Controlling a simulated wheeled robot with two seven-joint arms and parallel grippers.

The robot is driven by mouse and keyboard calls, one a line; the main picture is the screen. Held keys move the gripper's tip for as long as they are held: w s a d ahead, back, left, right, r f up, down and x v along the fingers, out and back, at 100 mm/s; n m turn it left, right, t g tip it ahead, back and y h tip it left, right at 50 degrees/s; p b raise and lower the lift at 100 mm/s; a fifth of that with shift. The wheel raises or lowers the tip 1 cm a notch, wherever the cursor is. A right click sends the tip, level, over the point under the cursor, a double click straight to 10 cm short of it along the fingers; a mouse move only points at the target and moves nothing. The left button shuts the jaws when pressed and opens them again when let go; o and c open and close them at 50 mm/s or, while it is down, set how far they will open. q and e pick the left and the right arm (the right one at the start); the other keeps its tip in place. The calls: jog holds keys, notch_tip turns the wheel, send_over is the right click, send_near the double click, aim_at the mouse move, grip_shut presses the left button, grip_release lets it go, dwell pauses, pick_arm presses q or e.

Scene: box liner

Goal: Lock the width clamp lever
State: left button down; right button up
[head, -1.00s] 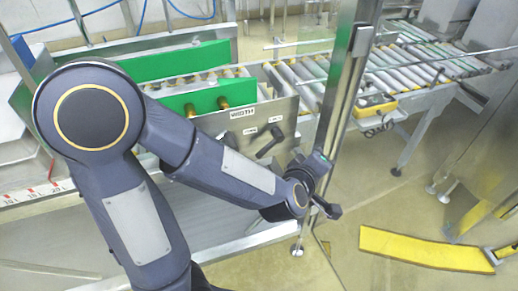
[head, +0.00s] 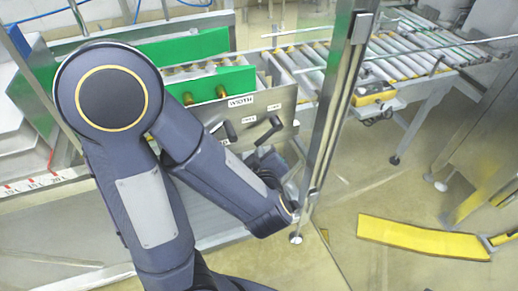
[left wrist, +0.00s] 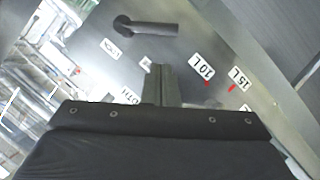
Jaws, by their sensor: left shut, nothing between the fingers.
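The steel WIDTH panel (head: 236,110) stands left of centre in the head view, with a black lever (head: 268,132) on its right part. A second dark lever (head: 229,130) shows further left, close to my forearm. In the left wrist view, one black lever (left wrist: 152,27) lies nearly level at the top, apart from my fingers. I cannot tell which lever this is. My left gripper (left wrist: 160,70) is shut and empty in front of the panel, its fingertips covering part of a small label. In the head view my forearm hides its fingers. My right gripper is not in view.
Green boards (head: 222,86) stand behind the panel. A steel post (head: 338,100) rises just right of the forearm. A roller conveyor (head: 410,55) runs at the back right. Labels "10L" (left wrist: 201,67) and "15L" (left wrist: 239,78) show beside my fingers.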

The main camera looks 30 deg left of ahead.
aim_at(258, 143)
pick_arm(q)
jog(key=b+x, duration=0.1)
jog(key=x, duration=0.7)
jog(key=shift+w+a, duration=0.2)
jog(key=shift+w, duration=0.1)
jog(key=shift+f+b, duration=0.2)
jog(key=shift+b, duration=0.15)
jog(key=shift+f+n+t+b, duration=0.3)
jog(key=shift+f+n+b, duration=0.25)
jog(key=shift+b, duration=1.05)
jog(key=shift+w+d+f+n+t+h+b, duration=0.1)
jog(key=shift+w+d+f+n+t+b, duration=0.6)
jog(key=shift+b, duration=1.9)
jog(key=shift+w+d+f+n+t+h+b, duration=0.1)
jog(key=shift+w+f+n+t+b, duration=0.45)
jog(key=shift+b, duration=2.1)
jog(key=shift+w+d+f+n+t+h+b, duration=0.1)
jog(key=shift+d+f+n+t+b, duration=0.55)
jog(key=shift+b, duration=1.95)
jog(key=shift+a+f+n+g, duration=0.15)
jog(key=shift+a+n+g, duration=0.1)
jog(key=shift+n+g, duration=0.2)
